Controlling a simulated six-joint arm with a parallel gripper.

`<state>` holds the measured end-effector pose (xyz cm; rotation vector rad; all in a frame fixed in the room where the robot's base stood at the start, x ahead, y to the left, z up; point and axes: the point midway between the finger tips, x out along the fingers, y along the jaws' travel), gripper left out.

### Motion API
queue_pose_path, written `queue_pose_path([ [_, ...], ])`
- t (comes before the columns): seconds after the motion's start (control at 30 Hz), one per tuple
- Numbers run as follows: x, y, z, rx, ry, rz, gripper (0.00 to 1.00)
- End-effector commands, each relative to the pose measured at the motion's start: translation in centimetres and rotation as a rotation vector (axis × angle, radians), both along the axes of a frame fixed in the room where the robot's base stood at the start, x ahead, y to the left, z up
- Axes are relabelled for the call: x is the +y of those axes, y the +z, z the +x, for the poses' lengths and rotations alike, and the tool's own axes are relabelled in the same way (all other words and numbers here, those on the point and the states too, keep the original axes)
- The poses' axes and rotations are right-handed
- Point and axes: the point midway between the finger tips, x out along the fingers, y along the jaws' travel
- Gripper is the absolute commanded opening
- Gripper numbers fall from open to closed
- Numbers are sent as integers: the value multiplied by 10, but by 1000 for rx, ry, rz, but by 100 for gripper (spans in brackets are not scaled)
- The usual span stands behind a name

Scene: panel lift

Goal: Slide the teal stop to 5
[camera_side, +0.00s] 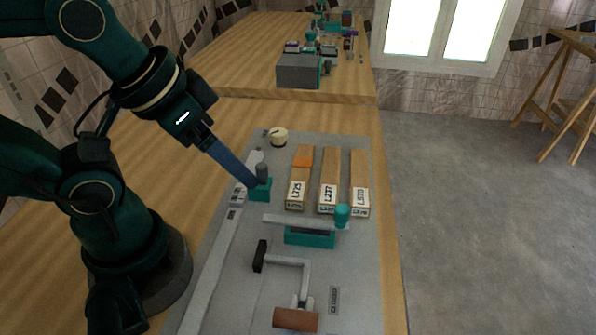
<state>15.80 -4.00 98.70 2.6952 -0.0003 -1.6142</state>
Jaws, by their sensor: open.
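The teal stop (260,192) is a small block with a dark round peg on top. It sits at the right side of a pale rail (236,212) that runs along the left part of the grey panel (232,285). Small markings show on the rail, but the numbers are too small to read. My gripper (257,181) reaches down from the upper left with its long blue fingers. Its tips are at the stop's peg, open. I cannot tell whether they touch it or stand on both sides of it.
Three labelled wooden blocks (328,181) stand right of the stop. A pale lever with a teal knob (342,211) lies in front of them. A crank with a brown handle (296,319) is nearest, and a cream dial (278,137) is at the back.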

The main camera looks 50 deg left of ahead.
Motion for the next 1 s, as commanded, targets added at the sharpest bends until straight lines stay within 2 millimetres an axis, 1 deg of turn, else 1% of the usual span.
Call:
queue_pose_path([
  [0.07, 0, 1, 0, 0, -11, 6, 59],
  [0.17, 1, 11, 9, -14, -31, 19, 59],
  [0.3, 8, 16, 28, 37, -23, 34, 59],
  [0.47, 26, 11, 57, 137, 14, 40, 59],
  [0.57, 40, 0, 74, 208, 42, 36, 59],
  [0.73, 66, -27, 96, 329, 99, 12, 59],
  [0.87, 83, -49, 102, 408, 142, -14, 59],
  [1.0, 93, -67, 101, 467, 177, -38, 59],
])
